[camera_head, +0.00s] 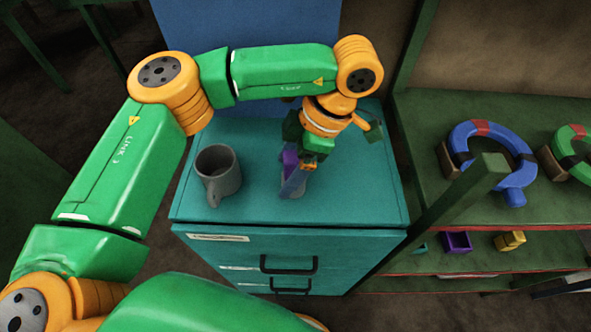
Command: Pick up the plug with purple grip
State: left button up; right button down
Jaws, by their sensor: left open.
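A plug with a purple grip (290,161) is on the teal cabinet top, right of centre. The gripper is open. I cannot tell whether a finger touches the plug. The plug's lower part and what it rests in or on are mostly hidden; a small greyish piece shows below it. My right gripper is not in the picture.
A grey mug (226,181) stands on the cabinet top (250,207) left of the plug. A green shelf at the right holds a blue horseshoe-shaped object with a red band (524,171), and below it a purple box (457,242) and a yellow block (509,241).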

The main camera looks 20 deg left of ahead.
pick_arm(q)
jog(key=shift+a+f, duration=0.1)
jog(key=shift+f, duration=0.35)
jog(key=shift+s, duration=0.1)
grip_shut()
jog(key=shift+r, duration=0.15)
